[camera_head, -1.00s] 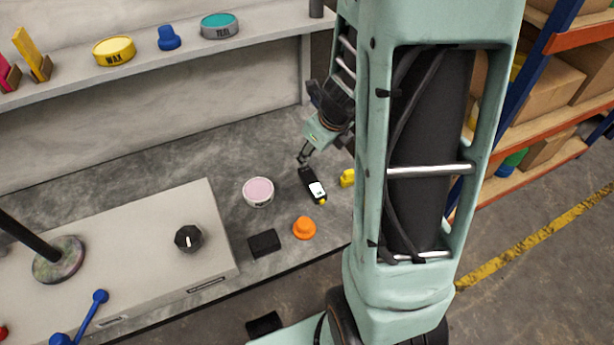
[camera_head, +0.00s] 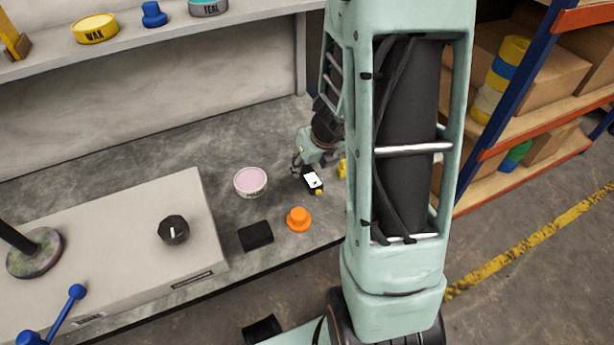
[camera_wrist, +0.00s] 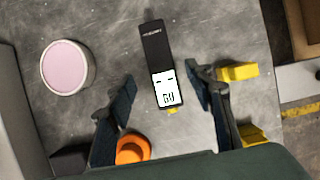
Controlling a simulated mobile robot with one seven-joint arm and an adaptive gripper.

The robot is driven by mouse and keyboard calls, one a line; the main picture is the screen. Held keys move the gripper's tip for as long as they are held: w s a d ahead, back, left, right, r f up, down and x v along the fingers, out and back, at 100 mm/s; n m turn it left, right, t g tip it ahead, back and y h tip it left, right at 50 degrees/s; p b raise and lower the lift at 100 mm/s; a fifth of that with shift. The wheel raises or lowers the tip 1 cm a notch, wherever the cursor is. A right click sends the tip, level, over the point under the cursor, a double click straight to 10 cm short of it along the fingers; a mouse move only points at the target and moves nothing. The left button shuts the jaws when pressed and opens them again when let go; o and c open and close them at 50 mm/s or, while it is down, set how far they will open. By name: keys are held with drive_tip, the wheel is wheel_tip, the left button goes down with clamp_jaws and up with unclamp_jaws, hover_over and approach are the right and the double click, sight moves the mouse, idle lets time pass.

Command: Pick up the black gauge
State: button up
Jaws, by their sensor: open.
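The black gauge (camera_head: 313,183) lies on the grey worktop, with a white display and a yellow tip at its near end. In the wrist view the gauge (camera_wrist: 156,48) lies lengthwise, with its display end between my fingers. My gripper (camera_wrist: 160,78) is open, one finger on each side of the gauge with a gap to both. In the head view my gripper (camera_head: 307,168) is over the far part of the gauge and hides it. Whether the fingers are down at its height I cannot tell.
A round pink tin (camera_head: 250,182) is left of the gauge. An orange knob-like piece (camera_head: 299,219) and a black block (camera_head: 256,236) lie nearer the front edge. A yellow piece (camera_wrist: 238,72) lies close outside my right-hand finger. A dark knob (camera_head: 173,230) stands on the pale box.

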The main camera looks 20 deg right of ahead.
sight(308, 172)
drive_tip(key=b+x, duration=0.3)
drive_tip(key=x, duration=0.1)
drive_tip(key=shift+w+d+f, duration=0.1)
drive_tip(key=shift+w+f, duration=0.1)
drive_tip(key=shift+f, duration=0.15)
drive_tip(key=shift+r, duration=0.1)
clamp_jaws()
drive_tip(key=shift+r+p, duration=0.2)
drive_tip(key=shift+p, duration=0.1)
